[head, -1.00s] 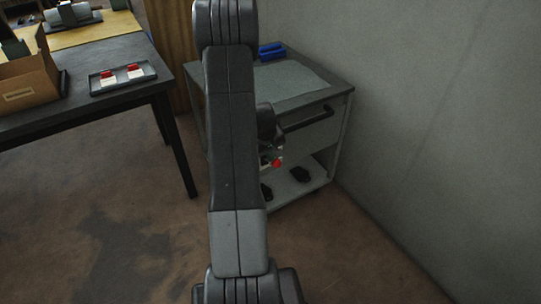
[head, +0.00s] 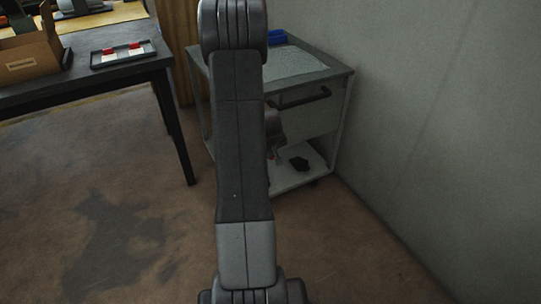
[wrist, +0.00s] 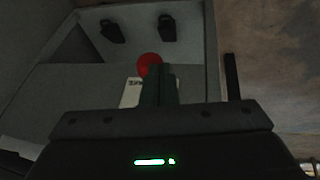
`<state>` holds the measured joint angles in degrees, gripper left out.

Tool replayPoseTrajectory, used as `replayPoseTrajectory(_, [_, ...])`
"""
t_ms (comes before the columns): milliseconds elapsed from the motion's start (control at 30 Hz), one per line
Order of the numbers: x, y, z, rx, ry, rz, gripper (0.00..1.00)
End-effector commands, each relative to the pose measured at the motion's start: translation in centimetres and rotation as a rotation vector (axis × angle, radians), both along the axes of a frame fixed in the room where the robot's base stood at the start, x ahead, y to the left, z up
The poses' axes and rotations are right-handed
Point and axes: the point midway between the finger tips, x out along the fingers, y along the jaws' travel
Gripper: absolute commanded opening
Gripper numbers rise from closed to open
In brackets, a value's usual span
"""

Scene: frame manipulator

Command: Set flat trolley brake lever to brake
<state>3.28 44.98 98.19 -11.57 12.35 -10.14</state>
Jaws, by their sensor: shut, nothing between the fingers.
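The flat trolley (head: 312,123) is a grey cart with a drawer, standing against the wall in the head view. In the wrist view a red round knob (wrist: 150,62), likely the brake lever's end, shows just beyond my gripper's fingertips. A white label (wrist: 131,91) with dark print lies beside the fingers, partly covered. My gripper (wrist: 158,84) is shut and empty, its fingers overlapping the knob's lower edge in the picture. I cannot tell whether they touch. The lever's shaft is hidden. In the head view my arm hides most of the gripper and the lever.
Two black objects (wrist: 112,31) (wrist: 166,27) sit on the trolley's lower shelf. A dark drawer handle (head: 303,98) juts from its front. A blue item (head: 277,37) lies on top. A dark table (head: 100,75) stands left. The floor in front is open.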

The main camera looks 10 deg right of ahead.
Motion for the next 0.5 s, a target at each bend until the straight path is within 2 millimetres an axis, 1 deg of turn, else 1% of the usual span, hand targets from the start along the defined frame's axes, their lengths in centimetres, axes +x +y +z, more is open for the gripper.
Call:
replayPoseTrajectory(33, [-0.1,-0.1,-1.3,0.000,0.001,-0.001,0.00])
replayPoseTrajectory(333, [-0.4,-0.2,-4.4,-0.001,0.002,0.000,0.00])
replayPoseTrajectory(400, [-0.4,-0.2,-3.8,0.000,0.001,0.000,0.00])
replayPoseTrajectory(500, [-0.4,-0.2,-3.7,0.000,0.001,0.000,0.00])
